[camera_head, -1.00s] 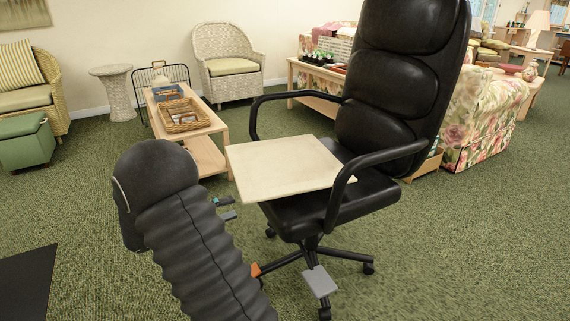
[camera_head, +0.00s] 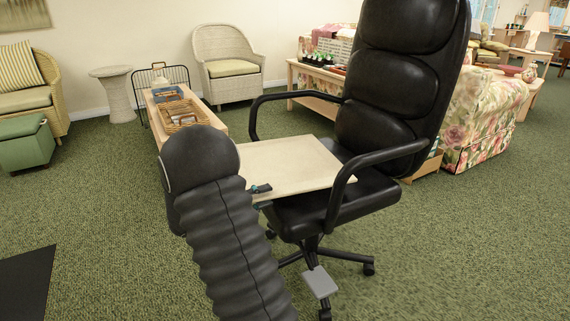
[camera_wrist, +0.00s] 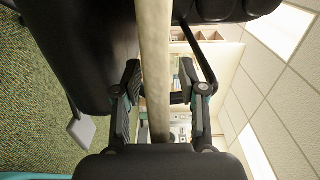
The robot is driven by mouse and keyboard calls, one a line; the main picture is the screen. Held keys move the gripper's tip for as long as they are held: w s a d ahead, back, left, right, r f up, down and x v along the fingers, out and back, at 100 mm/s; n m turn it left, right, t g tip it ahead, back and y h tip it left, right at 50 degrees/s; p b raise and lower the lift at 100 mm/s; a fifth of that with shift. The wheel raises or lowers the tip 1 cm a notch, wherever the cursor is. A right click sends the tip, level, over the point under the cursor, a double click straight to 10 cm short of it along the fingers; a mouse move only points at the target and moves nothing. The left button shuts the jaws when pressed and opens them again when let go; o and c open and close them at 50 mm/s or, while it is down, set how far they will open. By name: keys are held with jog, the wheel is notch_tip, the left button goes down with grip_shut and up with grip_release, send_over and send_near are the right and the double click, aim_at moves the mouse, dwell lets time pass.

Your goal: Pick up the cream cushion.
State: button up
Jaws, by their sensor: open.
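The cream cushion (camera_head: 285,163) is a flat, pale slab lying on the seat of a black office chair (camera_head: 345,200), with its left part sticking out past the seat. My gripper (camera_head: 261,197) is at its near left edge, partly hidden behind my arm. In the wrist view the cushion (camera_wrist: 154,70) shows edge-on as a pale upright strip. It runs between the two spread fingers of my gripper (camera_wrist: 159,70), with gaps showing on both sides. My gripper is open around the edge and not closed on it.
The chair's armrests (camera_head: 350,190) stand beside the cushion, and its backrest (camera_head: 400,75) rises behind. A low wooden table with a wicker basket (camera_head: 183,115) stands behind my arm. A floral sofa (camera_head: 485,120) is at right. Green carpet is free in front and to the right.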

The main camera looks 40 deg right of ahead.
grip_shut()
jog(key=shift+r, duration=0.15)
